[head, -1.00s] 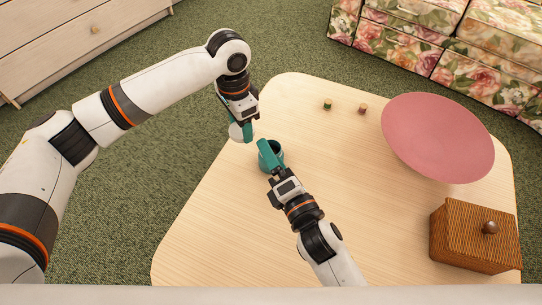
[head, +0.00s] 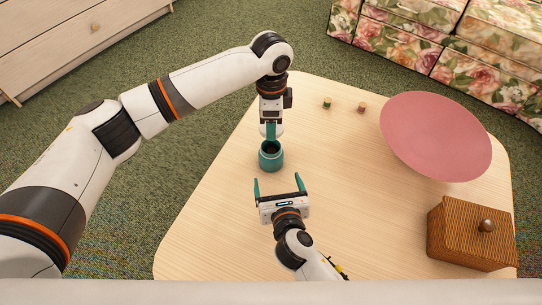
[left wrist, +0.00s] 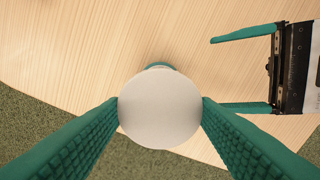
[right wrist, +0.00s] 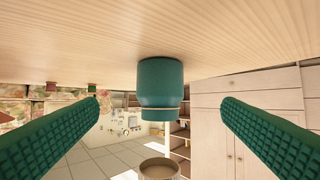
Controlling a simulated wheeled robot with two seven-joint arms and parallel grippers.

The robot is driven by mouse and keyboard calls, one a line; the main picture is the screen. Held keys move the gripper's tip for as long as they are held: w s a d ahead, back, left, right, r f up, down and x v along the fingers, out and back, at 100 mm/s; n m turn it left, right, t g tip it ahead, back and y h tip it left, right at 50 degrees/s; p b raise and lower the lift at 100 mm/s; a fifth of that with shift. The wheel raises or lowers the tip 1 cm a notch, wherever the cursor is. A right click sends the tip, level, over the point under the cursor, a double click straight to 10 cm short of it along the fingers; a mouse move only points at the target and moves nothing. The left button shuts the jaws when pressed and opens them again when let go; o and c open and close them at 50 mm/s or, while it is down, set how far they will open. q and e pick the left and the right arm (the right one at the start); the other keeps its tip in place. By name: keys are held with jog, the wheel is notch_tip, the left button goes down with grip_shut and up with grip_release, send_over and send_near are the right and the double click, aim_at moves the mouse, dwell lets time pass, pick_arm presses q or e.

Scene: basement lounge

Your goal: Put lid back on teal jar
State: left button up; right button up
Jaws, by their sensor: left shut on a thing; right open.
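The teal jar (head: 271,159) stands upright on the table with its dark mouth open. My left gripper (head: 270,131) is shut on the pale round lid (left wrist: 160,112), held between its fingertips just behind the jar's mouth in the head view. In the left wrist view the lid hides most of the jar, whose teal rim (left wrist: 160,65) peeks out. The right wrist view is upside down: the jar (right wrist: 160,85) and lid (right wrist: 158,168) show with a gap between them, the lid higher. My right gripper (head: 279,187) is open and empty, in front of the jar, fingers pointing towards it.
The wooden table (head: 350,205) is clear around the jar. Two small pieces, one green (head: 326,103) and one brownish (head: 361,107), lie at the back. A large pink bowl (head: 436,137) and a woven box (head: 465,235) with a knob stand to the right.

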jog(key=x, duration=1.2)
jog(key=c, duration=1.5)
pick_arm(q)
send_over(271, 155)
jog(key=w, duration=0.3)
jog(key=shift+s+f, duration=0.15)
jog(key=shift+f, duration=2.35)
jog(key=shift+f, duration=0.1)
jog(key=shift+f, duration=0.8)
jog(key=shift+f, duration=0.55)
